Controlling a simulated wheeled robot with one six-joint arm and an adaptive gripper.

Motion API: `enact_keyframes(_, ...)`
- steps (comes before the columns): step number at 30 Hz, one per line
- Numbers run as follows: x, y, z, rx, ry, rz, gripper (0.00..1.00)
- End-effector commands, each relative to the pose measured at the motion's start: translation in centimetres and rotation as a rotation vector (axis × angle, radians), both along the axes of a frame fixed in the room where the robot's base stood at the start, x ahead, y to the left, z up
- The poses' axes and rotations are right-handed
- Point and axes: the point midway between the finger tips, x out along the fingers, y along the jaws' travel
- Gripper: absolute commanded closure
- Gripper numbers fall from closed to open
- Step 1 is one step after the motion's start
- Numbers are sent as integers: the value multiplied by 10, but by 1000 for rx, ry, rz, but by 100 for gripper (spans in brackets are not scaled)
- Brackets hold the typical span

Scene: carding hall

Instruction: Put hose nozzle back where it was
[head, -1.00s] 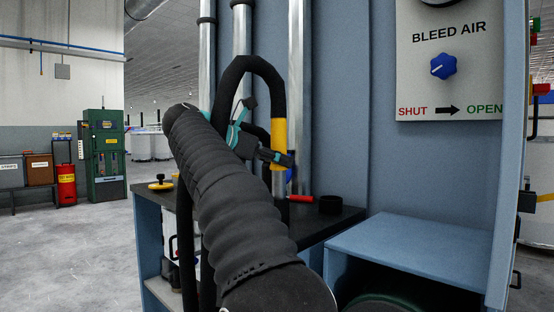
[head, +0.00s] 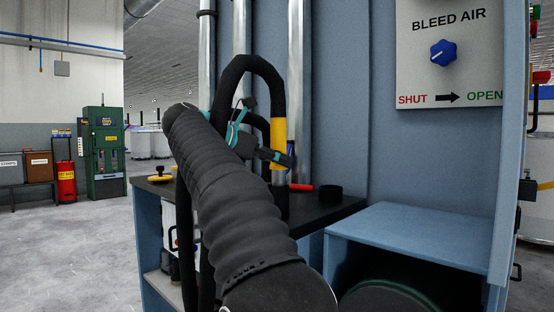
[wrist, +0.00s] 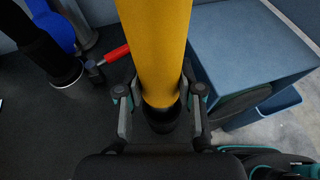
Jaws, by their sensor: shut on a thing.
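The hose nozzle is a yellow tube (head: 278,137) on a black hose (head: 250,62) that arches over its top. It hangs about upright over the dark bench top (head: 341,217), with a grey lower part below my gripper in the head view. My gripper (head: 276,158) is shut on the nozzle near its lower end. In the wrist view the fingers (wrist: 160,106) sit on both sides of the yellow tube (wrist: 153,45), around its black end (wrist: 161,119). I cannot tell whether its tip touches anything. My arm hides part of the bench.
A red-handled tool (head: 301,187) and a black ring (head: 330,191) lie on the bench. A blue thing (wrist: 52,25) and a black cylinder (wrist: 35,48) stand left of the nozzle. A light-blue box (head: 420,240) is at right, below the bleed air panel (head: 447,60).

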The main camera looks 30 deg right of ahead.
Motion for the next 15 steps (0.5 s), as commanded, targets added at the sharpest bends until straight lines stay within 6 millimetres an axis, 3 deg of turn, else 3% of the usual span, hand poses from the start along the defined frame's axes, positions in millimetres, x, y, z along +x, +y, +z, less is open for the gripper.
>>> enact_keyframes(14,0,0,-9,0,-1,0,100)
enact_keyframes(15,0,0,-8,0,-1,0,59)
